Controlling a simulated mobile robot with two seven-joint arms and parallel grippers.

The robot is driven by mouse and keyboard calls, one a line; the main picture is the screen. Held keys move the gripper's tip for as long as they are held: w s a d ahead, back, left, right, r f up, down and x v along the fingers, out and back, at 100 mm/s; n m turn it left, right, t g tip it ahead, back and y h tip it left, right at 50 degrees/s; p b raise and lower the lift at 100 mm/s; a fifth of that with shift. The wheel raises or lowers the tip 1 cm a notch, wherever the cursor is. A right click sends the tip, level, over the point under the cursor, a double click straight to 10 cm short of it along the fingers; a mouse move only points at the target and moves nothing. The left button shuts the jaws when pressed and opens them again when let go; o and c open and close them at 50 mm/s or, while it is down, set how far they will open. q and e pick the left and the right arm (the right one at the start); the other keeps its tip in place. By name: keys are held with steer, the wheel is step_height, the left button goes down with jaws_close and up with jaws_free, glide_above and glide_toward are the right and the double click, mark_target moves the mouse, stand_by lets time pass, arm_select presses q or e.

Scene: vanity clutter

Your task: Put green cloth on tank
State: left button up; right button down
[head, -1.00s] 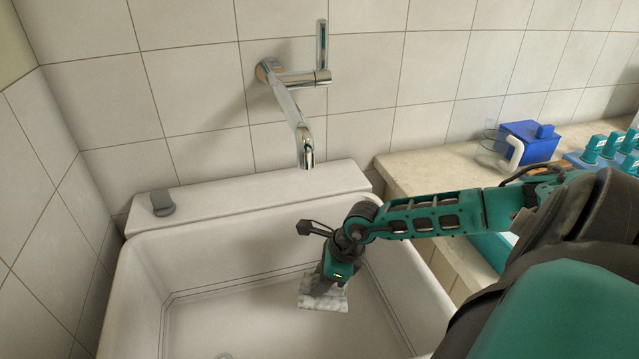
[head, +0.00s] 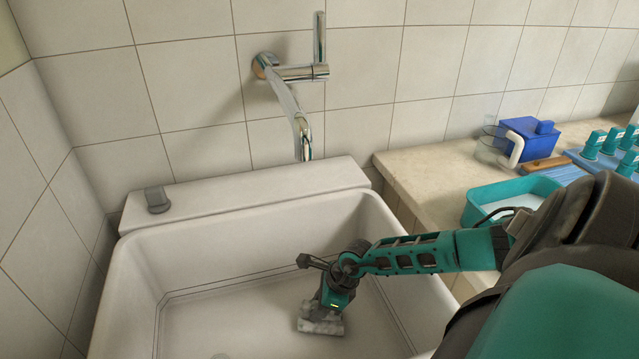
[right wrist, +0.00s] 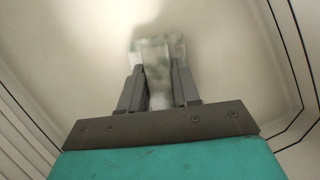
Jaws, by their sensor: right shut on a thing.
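My right gripper (head: 322,312) is down inside the white tank (head: 140,262), a deep basin under the tap. It is shut on a pale cloth (head: 320,326) with grey-green mottling. The cloth hangs below the fingers, low over the tank floor; I cannot tell whether it touches the floor. In the right wrist view the cloth (right wrist: 158,50) sticks out beyond the two grey fingers of the gripper (right wrist: 157,85), with its middle pinched between them. My left gripper is not in view.
A chrome tap (head: 302,135) reaches over the tank's back. A small grey object (head: 157,200) sits on the back ledge. On the right counter (head: 420,170) are a teal tub (head: 480,205), a blue box (head: 528,138) and several teal-capped items (head: 592,146). The tank's left side is clear.

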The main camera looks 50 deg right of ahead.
steer(key=shift+f, duration=0.2)
steer(key=c, duration=1.2)
jaws_free()
steer(key=o, duration=0.4)
steer(key=shift+r, duration=0.2)
steer(key=p+v, duration=0.2)
steer(key=v, duration=0.9)
steer(key=shift+d+r+p, duration=0.1)
steer(key=shift+d+p, duration=0.05)
steer(key=shift+p, duration=0.15)
steer(key=shift+s+r, duration=0.15)
steer(key=shift+r, duration=0.25)
